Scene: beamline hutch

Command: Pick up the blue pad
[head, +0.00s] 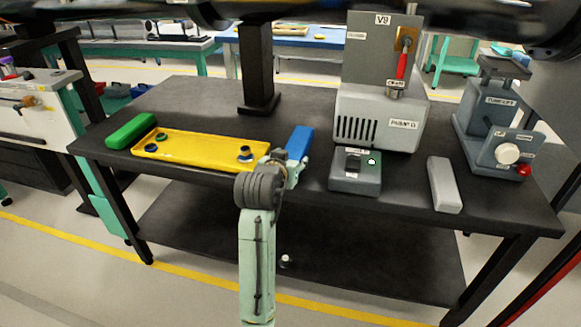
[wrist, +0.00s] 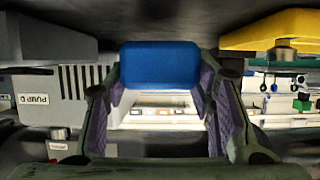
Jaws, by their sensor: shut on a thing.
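The blue pad (head: 298,142) is a plain rectangular block at the table's front part, between the yellow tray and the grey switch box. My gripper (head: 292,170) reaches it from the front edge and is shut on its near end. In the wrist view the pad (wrist: 160,65) fills the space between the two fingertips of my gripper (wrist: 159,84), with a finger on each side. My wrist hides part of the gripper in the head view. I cannot tell whether the pad touches the tabletop.
Left of the pad is the yellow tray (head: 190,149) with small round parts, then a green pad (head: 131,131). Right are a switch box (head: 355,183), the pump unit (head: 378,125) and a grey pad (head: 444,185). A black post (head: 257,70) stands behind on the dark table (head: 190,92).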

